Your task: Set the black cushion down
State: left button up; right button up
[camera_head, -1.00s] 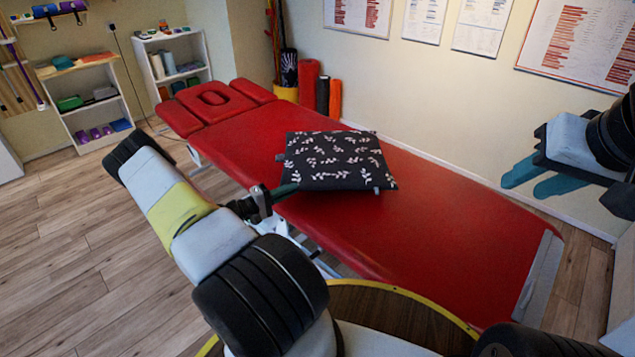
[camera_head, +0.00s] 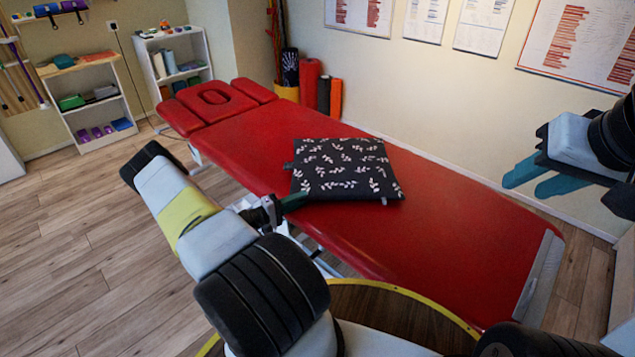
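The black cushion (camera_head: 345,168) has a white leaf pattern and small grey tabs at its sides. It is level over the middle of the red treatment table (camera_head: 440,235); I cannot tell whether it rests on the table or hangs just above it.
The table's red surface is clear around the cushion, with a headrest (camera_head: 213,98) at its far left end. White shelves (camera_head: 90,105) with small items stand at the back left. Upright rolls (camera_head: 310,85) stand behind the table by the wall. Wooden floor is free at the left.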

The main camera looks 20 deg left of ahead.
pick_arm(q)
jog(key=v, duration=1.2)
jog(key=d+r+m+g, duration=0.4)
jog(key=d+r+g, duration=0.3)
jog(key=d+r, duration=0.3)
jog(key=d+r+m+g, duration=0.4)
jog(key=d+r+g, duration=0.25)
jog(key=r, duration=0.65)
jog(key=s+d+r+m+t+y, duration=0.1)
jog(key=s+d+r+y, duration=0.3)
jog(key=s+r, duration=0.4)
jog(key=s+d+r+m+t+y, duration=0.2)
jog(key=s+d+r, duration=0.5)
jog(key=r, duration=0.4)
jog(key=shift+s+d+r+t+y, duration=0.2)
jog(key=shift+s+d+t+y, duration=0.1)
jog(key=shift+s+t+y, duration=0.7)
jog(key=shift+w, duration=0.2)
